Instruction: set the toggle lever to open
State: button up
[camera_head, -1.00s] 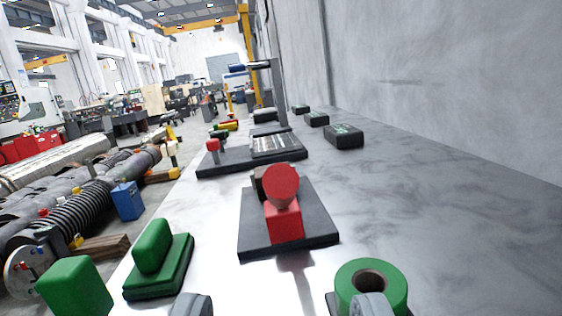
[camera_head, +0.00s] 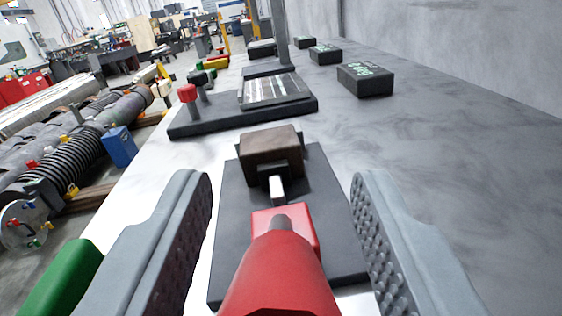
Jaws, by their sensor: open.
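The toggle lever (camera_head: 280,278) has a red, flared handle and a short grey stem, and it points toward the camera at the bottom middle of the view. Its lower end is cut off by the picture edge. Just behind it is a red block (camera_head: 300,222), and farther back a brown block (camera_head: 270,145) with a white peg; all are on a dark base plate (camera_head: 230,225). My gripper (camera_head: 281,190) is open, with one finger on each side of the lever. Gaps show between the lever and both fingers. No open or shut marking is readable.
A dark panel (camera_head: 215,122) with a red-topped post (camera_head: 187,94) lies beyond on the bench. Black boxes (camera_head: 366,79) stand at the back right. A green object (camera_head: 62,280) is at the lower left. The bench (camera_head: 450,170) is clear to the right.

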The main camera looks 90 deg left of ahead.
jog(key=shift+a, duration=0.15)
grip_shut()
